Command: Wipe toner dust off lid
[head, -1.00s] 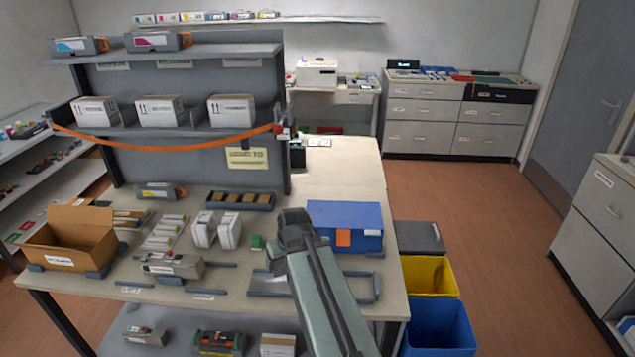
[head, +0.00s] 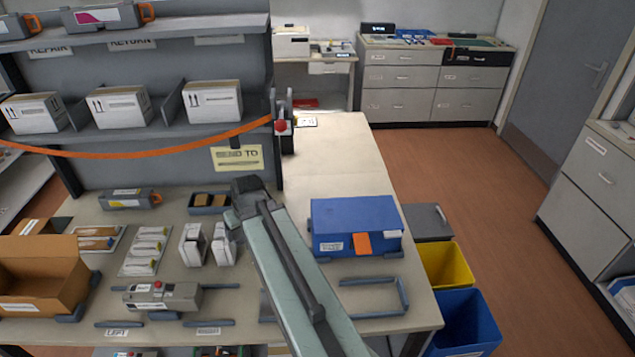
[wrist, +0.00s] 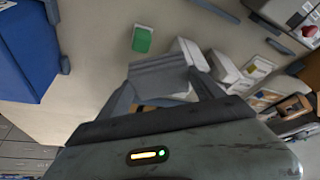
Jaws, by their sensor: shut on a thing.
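My gripper (wrist: 160,88) is shut on a flat grey piece (wrist: 158,73), apparently a folded cloth, held above the table. In the head view my gripper (head: 240,200) is over the table, right of two white packs (head: 193,245); its fingertips are hard to make out there. A blue box (head: 355,212) with a closed lid and an orange latch stands right of my arm; it also shows in the wrist view (wrist: 25,45). A grey cartridge (head: 165,297) lies near the front edge. No dust can be made out on either.
A green block (wrist: 142,39) lies on the table near the gripper; my arm hides it in the head view. An open cardboard box (head: 45,285) is at left. A shelf rack with an orange strap (head: 150,152) stands behind. Yellow (head: 447,264) and blue bins stand at right.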

